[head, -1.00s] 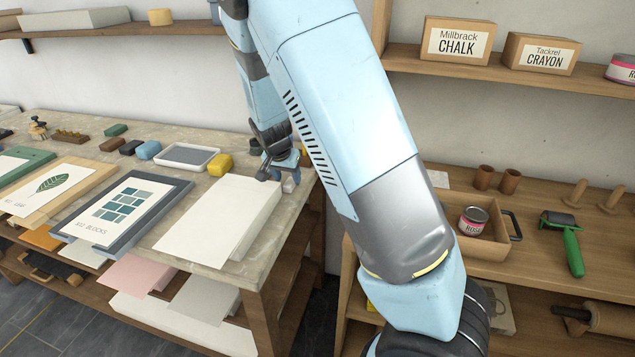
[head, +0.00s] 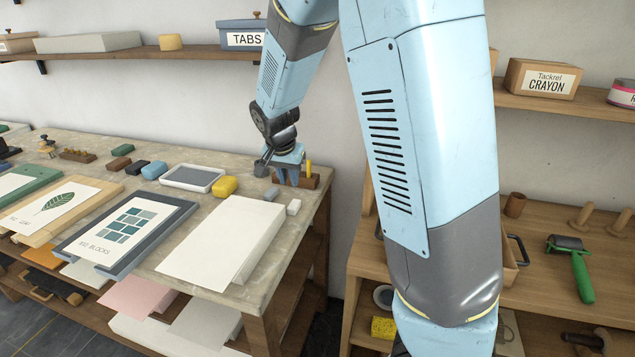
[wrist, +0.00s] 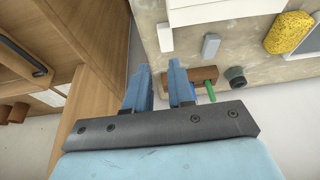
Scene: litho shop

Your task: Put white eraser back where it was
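The white eraser (head: 294,207) lies on the grey worktop beside the right corner of the white paper stack, near the bench's right end. It also shows in the wrist view (wrist: 165,37), just beyond my fingertips. A grey block (head: 271,194) lies just behind and left of it, shown in the wrist view too (wrist: 210,46). My gripper (wrist: 161,76) has its two blue fingers apart with nothing between them. In the head view my gripper (head: 288,172) is above the back right of the bench, behind the white eraser and apart from it.
A brown wooden holder (head: 310,181) with thin sticks stands close to my fingers. A dark round item (wrist: 235,77) is beside it. A yellow sponge (head: 224,187), a grey tray (head: 192,178) and the paper stack (head: 222,240) are left. A wooden shelf unit (head: 525,280) stands right, across a gap.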

